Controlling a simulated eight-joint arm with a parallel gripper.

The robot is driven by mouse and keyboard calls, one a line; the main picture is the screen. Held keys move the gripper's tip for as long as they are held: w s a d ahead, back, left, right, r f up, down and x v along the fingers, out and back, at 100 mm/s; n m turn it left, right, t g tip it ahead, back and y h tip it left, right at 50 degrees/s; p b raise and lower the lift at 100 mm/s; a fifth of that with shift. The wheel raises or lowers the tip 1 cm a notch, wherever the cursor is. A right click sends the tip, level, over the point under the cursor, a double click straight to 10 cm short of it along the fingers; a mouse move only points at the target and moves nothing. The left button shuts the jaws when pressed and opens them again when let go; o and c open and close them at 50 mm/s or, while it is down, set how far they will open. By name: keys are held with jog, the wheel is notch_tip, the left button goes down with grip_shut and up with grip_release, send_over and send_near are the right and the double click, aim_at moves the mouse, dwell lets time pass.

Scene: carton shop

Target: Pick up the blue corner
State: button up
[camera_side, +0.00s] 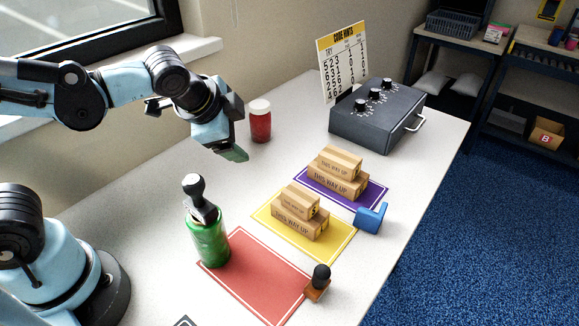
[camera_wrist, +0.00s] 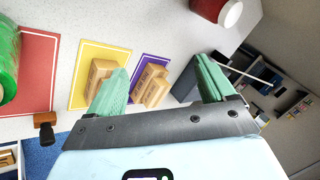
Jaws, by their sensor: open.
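The blue corner (camera_side: 371,218) is a small blue angled piece. In the side view it rests at the right edge of the table, beside the near corner of the purple mat and the yellow mat. I cannot make it out in the wrist view. My gripper (camera_side: 233,153) hangs above the table, behind the green bottle and left of the red jar, well away from the blue corner. In the wrist view its two green fingers (camera_wrist: 163,85) stand wide apart with nothing gripped.
Stacked cartons stand on the yellow mat (camera_side: 262,215) and purple mat (camera_side: 311,185). A green bottle (camera_side: 209,240) and stamp (camera_side: 317,283) stand by the red mat (camera_side: 255,275). A red jar (camera_side: 260,125), dark dial box (camera_side: 380,118) and code sign (camera_side: 341,62) are behind.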

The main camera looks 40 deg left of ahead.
jog(key=w+d+m+t+y, duration=0.1)
jog(key=w+d+m, duration=0.4)
jog(key=d+m, duration=0.25)
jog(key=m+t, duration=0.5)
jog(key=m, duration=1.2)
send_over(368, 219)
jog(key=s, duration=0.3)
notch_tip(368, 219, down, 5)
jog(key=f, duration=0.7)
jog(key=shift+w+d+f, duration=0.1)
jog(key=shift+w+d, duration=0.2)
jog(key=shift+x, duration=2.5)
jog(key=shift+a, duration=0.1)
jog(key=shift+c, duration=0.5)
jog(key=c, duration=0.9)
